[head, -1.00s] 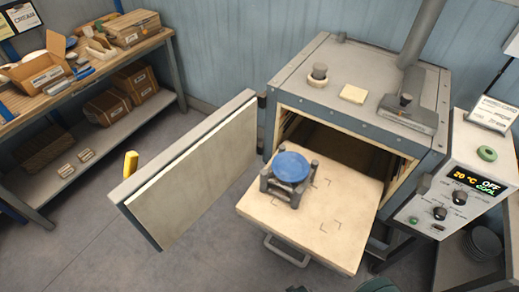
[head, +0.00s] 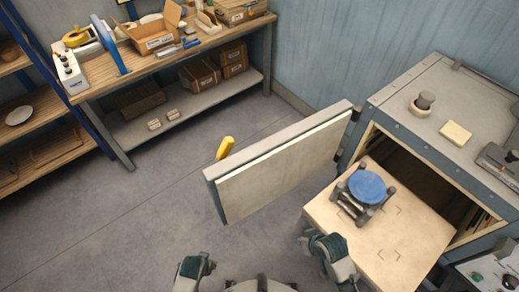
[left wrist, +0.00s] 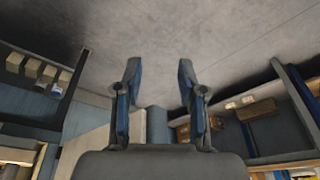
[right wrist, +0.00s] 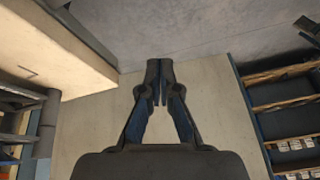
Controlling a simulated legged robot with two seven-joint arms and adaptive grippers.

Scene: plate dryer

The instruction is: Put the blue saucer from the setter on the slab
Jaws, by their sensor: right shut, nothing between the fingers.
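The blue saucer (head: 367,187) rests on top of the grey setter (head: 345,206), a low frame with posts. The setter stands on the pale slab (head: 405,232) pulled out of the dryer. Dark corner marks show on the bare part of the slab. My right gripper (right wrist: 159,70) is shut and empty; in the right wrist view the slab's edge (right wrist: 60,45) and grey setter parts are at the left, apart from it. My left gripper (left wrist: 158,72) is open and empty, away from the saucer. In the head view my arms show at the bottom edge.
The open dryer door (head: 280,165) with a yellow handle (head: 225,147) stands left of the slab. The dryer body (head: 440,105) is behind the slab. A workbench (head: 165,45) with boxes and a blue-framed shelf (head: 45,98) stand at the left. The floor between is clear.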

